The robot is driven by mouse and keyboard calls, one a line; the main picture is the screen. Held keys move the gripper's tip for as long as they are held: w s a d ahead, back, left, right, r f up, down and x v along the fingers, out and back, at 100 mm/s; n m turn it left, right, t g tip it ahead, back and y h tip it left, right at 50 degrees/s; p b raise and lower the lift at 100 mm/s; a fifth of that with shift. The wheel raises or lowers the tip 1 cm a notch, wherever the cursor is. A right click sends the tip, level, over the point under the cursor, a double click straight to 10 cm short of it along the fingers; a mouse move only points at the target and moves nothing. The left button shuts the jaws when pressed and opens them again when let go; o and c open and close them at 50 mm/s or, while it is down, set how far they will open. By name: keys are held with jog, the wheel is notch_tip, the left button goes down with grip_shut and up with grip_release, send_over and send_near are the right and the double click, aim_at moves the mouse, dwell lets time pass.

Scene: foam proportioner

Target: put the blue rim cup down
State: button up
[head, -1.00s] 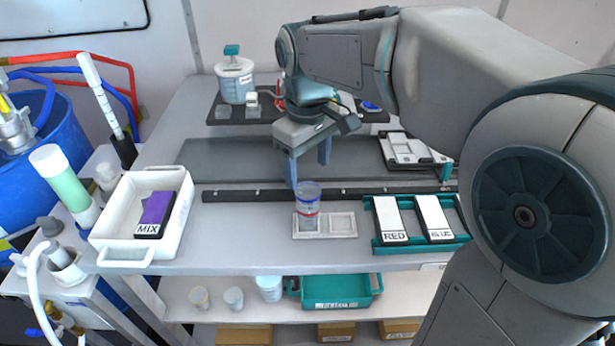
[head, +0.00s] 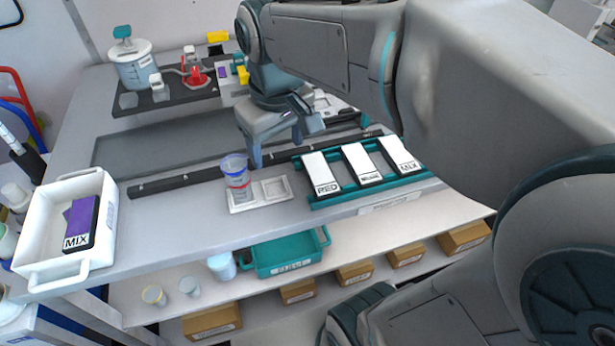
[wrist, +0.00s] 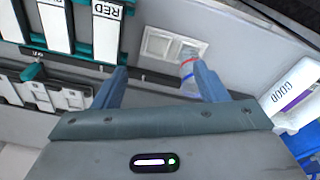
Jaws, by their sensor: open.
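The blue rim cup (head: 234,162) is clear and stands upright at the left place of a white two-place holder (head: 275,189). A red band (head: 238,186) shows low on the same stack; it looks like a red rim cup under or around the blue one, but I cannot tell for sure. My gripper (head: 276,147) is open and empty, right of and behind the cup, apart from it in the head view. In the wrist view, the cup (wrist: 187,72) shows beside and partly behind the right finger of my gripper (wrist: 160,72).
A teal rack (head: 340,196) with white blocks, labelled RED and MIX among others, stands right of the holder. A white tray (head: 28,250) with a purple MIX block is at the left. A dark rail (head: 185,178) runs behind the cup. The bench front between tray and holder is clear.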

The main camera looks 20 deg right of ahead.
jog(key=s+d+f+m+t, duration=0.1)
jog(key=s+d+f+m, duration=0.3)
jog(key=s+f, duration=0.2)
jog(key=shift+s+d+f, duration=0.15)
jog(key=shift+d+f, duration=0.05)
jog(key=shift+f, duration=0.45)
jog(key=shift+r, duration=0.15)
dwell(0.4)
